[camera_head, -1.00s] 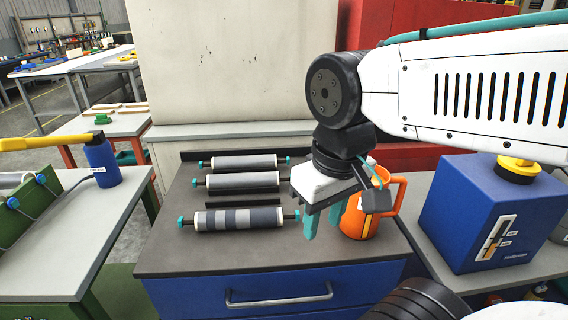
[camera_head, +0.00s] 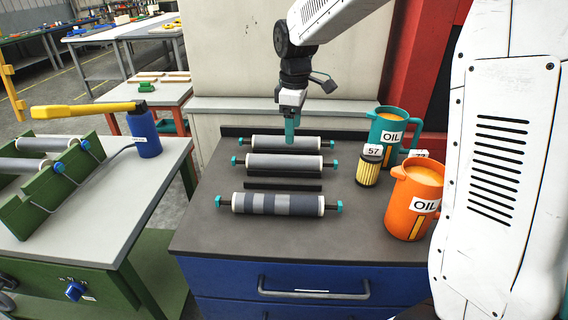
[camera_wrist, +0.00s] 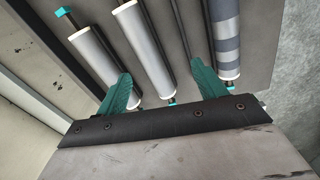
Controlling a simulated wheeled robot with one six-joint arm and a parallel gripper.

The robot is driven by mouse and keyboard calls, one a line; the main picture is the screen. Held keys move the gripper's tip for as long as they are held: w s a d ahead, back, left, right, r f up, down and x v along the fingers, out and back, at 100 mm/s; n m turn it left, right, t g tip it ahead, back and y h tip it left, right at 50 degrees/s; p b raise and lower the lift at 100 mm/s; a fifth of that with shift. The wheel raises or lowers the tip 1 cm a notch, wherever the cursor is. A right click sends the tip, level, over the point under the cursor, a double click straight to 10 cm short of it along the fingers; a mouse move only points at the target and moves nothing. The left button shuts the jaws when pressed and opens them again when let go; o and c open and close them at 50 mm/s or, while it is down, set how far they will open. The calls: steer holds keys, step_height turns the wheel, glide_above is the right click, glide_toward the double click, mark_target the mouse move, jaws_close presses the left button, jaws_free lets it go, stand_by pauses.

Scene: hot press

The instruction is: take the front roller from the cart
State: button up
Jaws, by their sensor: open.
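Three rollers lie parallel on the dark top of the cart (camera_head: 310,230). The front roller (camera_head: 278,204), with grey bands and teal end knobs, is nearest the cart's front edge; it also shows at the right of the wrist view (camera_wrist: 224,35). The plain grey middle roller (camera_head: 270,163) and back roller (camera_head: 270,143) lie behind it. My gripper (camera_head: 291,132) points down over the back and middle rollers, away from the front roller. In the wrist view, its open teal fingers (camera_wrist: 168,72) are spread to either side of the middle roller's line; nothing is held.
An orange oil jug (camera_head: 408,205), a yellow filter (camera_head: 369,168) and a teal oil jug (camera_head: 385,138) stand right of the rollers. A bench at left holds a green rack (camera_head: 70,190) and a blue bottle-shaped pump (camera_head: 145,140). The cart top before the front roller is clear.

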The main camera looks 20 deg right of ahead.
steer(key=n, duration=0.2)
glide_above(284, 156)
steer(key=f, duration=0.4)
steer(key=shift+w+d, duration=0.25)
steer(key=shift+w, duration=0.1)
steer(key=shift+w+f, duration=0.1)
steer(key=shift+f, duration=0.3)
steer(key=f, duration=0.7)
steer(key=shift+s+a+f, duration=0.1)
steer(key=shift+s+a, duration=0.1)
steer(key=shift+s, duration=0.2)
jaws_close()
